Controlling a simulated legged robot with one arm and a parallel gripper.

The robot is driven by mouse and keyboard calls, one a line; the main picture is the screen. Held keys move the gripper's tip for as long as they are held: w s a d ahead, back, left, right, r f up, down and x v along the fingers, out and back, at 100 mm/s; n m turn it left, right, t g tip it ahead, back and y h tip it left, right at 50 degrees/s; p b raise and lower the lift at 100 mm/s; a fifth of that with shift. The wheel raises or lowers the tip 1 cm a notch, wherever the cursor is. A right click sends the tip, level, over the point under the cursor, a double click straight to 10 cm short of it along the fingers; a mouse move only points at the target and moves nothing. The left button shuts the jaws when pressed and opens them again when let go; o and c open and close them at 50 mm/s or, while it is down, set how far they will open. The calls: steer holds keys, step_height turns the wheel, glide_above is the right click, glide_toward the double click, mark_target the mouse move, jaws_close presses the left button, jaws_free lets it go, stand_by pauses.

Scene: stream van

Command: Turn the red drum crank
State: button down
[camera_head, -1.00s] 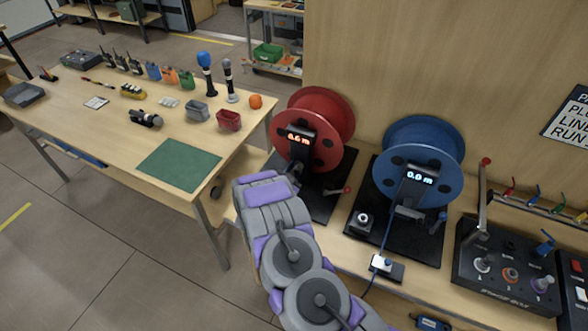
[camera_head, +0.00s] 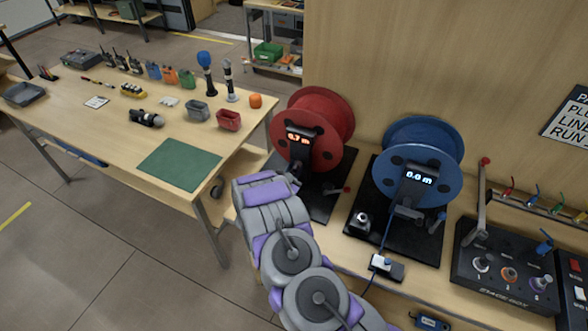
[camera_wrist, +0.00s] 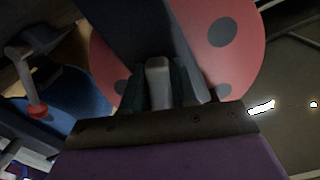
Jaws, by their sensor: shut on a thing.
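The red drum (camera_head: 335,115) stands on the bench, and its lit display (camera_head: 298,137) reads 0.7 m. My gripper (camera_head: 290,182) is at the lower front of the drum, mostly behind my own arm in the head view. In the wrist view the jaws (camera_wrist: 160,88) are shut on a pale grey crank handle (camera_wrist: 158,78). The red drum face with dark round spots (camera_wrist: 222,32) fills the view behind it. The rest of the crank is hidden.
The blue drum (camera_head: 432,150), reading 0.0 m, stands to the right. A control box (camera_head: 500,285) is farther right. A table with a green mat (camera_head: 178,165) is left.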

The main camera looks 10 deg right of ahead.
steer(key=shift+r, duration=0.15)
stand_by(1.0)
steer(key=c, duration=1)
jaws_free()
steer(key=shift+c, duration=0.2)
steer(key=shift+a, duration=0.1)
steer(key=v, duration=1.7)
steer(key=shift+a, duration=0.1)
